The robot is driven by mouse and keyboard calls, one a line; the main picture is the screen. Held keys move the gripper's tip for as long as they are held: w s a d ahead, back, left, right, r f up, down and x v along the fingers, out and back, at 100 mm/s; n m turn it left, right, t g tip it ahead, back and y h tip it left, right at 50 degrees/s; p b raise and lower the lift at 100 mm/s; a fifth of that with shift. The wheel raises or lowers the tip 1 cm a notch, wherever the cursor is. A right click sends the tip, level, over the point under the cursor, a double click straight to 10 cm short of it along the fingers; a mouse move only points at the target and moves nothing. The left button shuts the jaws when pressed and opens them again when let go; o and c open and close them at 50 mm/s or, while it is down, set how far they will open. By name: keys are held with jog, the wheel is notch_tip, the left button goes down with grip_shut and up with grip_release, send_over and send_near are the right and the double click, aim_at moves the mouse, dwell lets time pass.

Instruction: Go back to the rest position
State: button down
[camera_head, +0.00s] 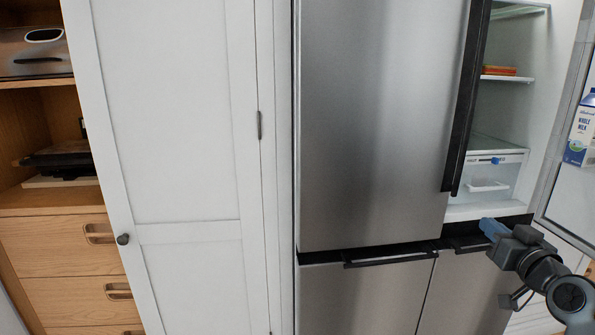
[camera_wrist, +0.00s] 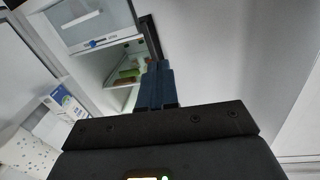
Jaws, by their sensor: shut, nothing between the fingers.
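My gripper (camera_head: 488,226) is at the lower right of the head view, in front of the fridge and just below the open compartment. Its blue fingers are together with nothing between them; they also show in the wrist view (camera_wrist: 156,86). The steel fridge (camera_head: 375,120) has its left door shut. Its right door (camera_head: 560,195) stands open at the right edge, with a milk carton (camera_head: 581,130) in its shelf. The carton also shows in the wrist view (camera_wrist: 66,103).
Inside the fridge are a clear drawer (camera_head: 488,186) and a shelf with an orange item (camera_head: 499,70). A tall white cabinet (camera_head: 175,120) stands left of the fridge, shut. Wooden drawers (camera_head: 55,247) are at the far left. The open door is close to my arm.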

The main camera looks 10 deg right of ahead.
jog(key=s+a+f+m+g, duration=0.1)
jog(key=s+a+f, duration=0.75)
jog(key=s, duration=0.25)
jog(key=s+a+f+m+g, duration=0.1)
jog(key=s+a+f, duration=0.6)
jog(key=s+a, duration=0.35)
jog(key=s+a+r+n, duration=0.1)
jog(key=s+r, duration=0.1)
jog(key=s, duration=0.7)
jog(key=s+a+r+n+y, duration=0.1)
jog(key=s+a+r, duration=0.1)
jog(key=s, duration=0.8)
jog(key=s+a+r+n+g, duration=0.1)
jog(key=s+r+n, duration=0.1)
jog(key=s, duration=0.7)
jog(key=shift+s+a+r+y, duration=0.15)
jog(key=shift+s+r+y, duration=0.1)
jog(key=shift+y, duration=0.15)
